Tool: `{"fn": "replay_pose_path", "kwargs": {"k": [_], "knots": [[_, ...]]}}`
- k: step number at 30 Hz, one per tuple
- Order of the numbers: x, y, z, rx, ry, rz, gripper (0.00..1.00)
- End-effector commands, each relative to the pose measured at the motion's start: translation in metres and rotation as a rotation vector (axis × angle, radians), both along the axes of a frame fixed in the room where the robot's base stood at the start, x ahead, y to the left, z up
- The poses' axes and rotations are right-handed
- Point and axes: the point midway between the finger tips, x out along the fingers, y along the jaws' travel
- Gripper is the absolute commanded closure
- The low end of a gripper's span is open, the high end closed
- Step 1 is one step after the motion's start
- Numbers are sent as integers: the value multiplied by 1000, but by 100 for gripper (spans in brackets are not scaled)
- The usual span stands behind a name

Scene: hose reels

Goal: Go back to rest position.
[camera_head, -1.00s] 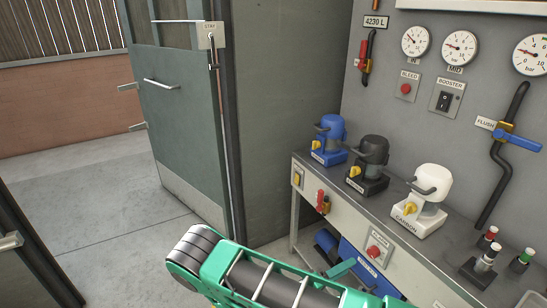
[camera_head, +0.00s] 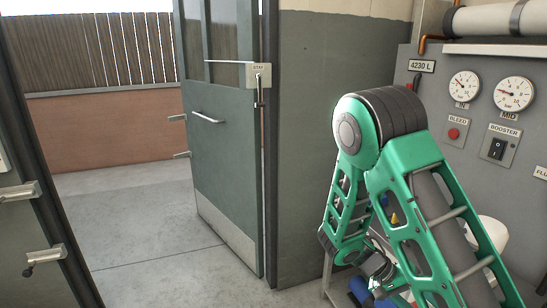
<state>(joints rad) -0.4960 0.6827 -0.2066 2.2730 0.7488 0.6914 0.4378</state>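My green arm stands folded in the right half of the view. Its dark-banded elbow is high, and the forearm hangs down from it. What looks like my gripper (camera_head: 378,270) is low behind the arm links, in front of the workbench. It is small and partly covered, so I cannot tell whether its fingers are open or shut, or whether it holds anything.
The grey panel carries two gauges, a red bleed button (camera_head: 454,133) and a booster switch (camera_head: 498,149). My arm hides most of the bench; a white device (camera_head: 493,232) shows partly. A green door (camera_head: 222,150) stands open at centre-left, with clear concrete floor (camera_head: 140,225) beside it.

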Motion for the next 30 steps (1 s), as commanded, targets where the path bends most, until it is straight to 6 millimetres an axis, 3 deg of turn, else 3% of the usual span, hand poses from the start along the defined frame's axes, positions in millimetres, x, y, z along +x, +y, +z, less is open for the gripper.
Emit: {"fn": "replay_pose_path", "kwargs": {"k": [15, 30], "knots": [[-63, -26, 87, 400, -73, -168, 50], [-139, -25, 157, 717, -235, -164, 50]]}}
